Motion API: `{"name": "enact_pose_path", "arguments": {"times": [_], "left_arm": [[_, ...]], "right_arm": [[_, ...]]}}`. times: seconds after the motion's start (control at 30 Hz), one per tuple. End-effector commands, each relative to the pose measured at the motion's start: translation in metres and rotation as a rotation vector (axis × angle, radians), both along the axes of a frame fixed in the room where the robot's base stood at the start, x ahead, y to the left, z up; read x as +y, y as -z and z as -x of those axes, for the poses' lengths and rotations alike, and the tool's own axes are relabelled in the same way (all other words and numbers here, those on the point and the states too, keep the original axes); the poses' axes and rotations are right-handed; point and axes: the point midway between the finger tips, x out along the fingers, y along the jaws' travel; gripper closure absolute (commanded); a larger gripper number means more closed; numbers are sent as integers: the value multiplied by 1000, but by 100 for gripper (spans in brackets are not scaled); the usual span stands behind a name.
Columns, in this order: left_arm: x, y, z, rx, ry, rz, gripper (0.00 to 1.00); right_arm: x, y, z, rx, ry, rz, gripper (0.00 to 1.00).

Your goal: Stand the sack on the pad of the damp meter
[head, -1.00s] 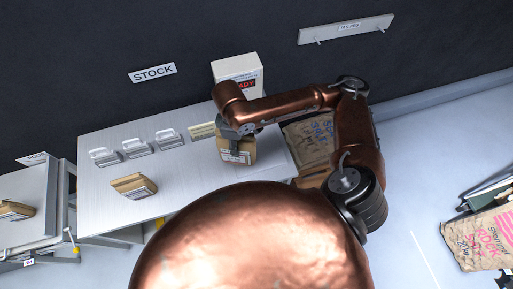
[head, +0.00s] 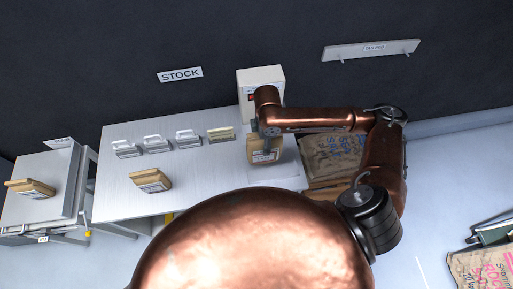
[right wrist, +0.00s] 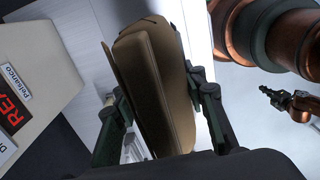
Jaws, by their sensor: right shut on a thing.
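My right gripper (head: 268,131) is shut on a small tan sack (head: 264,153) with a pale label, at the right end of the stock table. In the right wrist view the sack (right wrist: 155,85) stands between the two fingers. The damp meter (head: 275,78) is a white box behind it, its red display partly covered by my arm. A pale flat area (head: 275,172), apparently the pad, shows below the sack; I cannot tell whether they touch. A small dark gripper (right wrist: 276,97), apparently my left, shows far off in the right wrist view, too small to read.
Another tan sack (head: 150,180) lies on the table (head: 110,200), with several handled plates (head: 157,144) along its back. A side table at the left holds another sack (head: 30,188). Large salt sacks (head: 330,155) stand right of the table.

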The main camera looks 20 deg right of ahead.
Motion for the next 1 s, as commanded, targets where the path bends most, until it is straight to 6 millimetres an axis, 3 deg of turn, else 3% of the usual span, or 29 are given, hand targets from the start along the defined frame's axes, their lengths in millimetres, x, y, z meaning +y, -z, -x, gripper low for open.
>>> {"name": "enact_pose_path", "arguments": {"times": [0.3, 0.67, 1.0], "left_arm": [[0, -2, 0, 0, 0, 0, 100], [0, -3, 0, 0, 0, 0, 100], [0, -8, 0, -1, 0, 0, 100]], "right_arm": [[-33, 39, -16, -6, 2, 0, 100], [-44, 55, -21, -5, 1, -1, 100], [-45, 87, -22, -7, -2, 0, 100]]}}
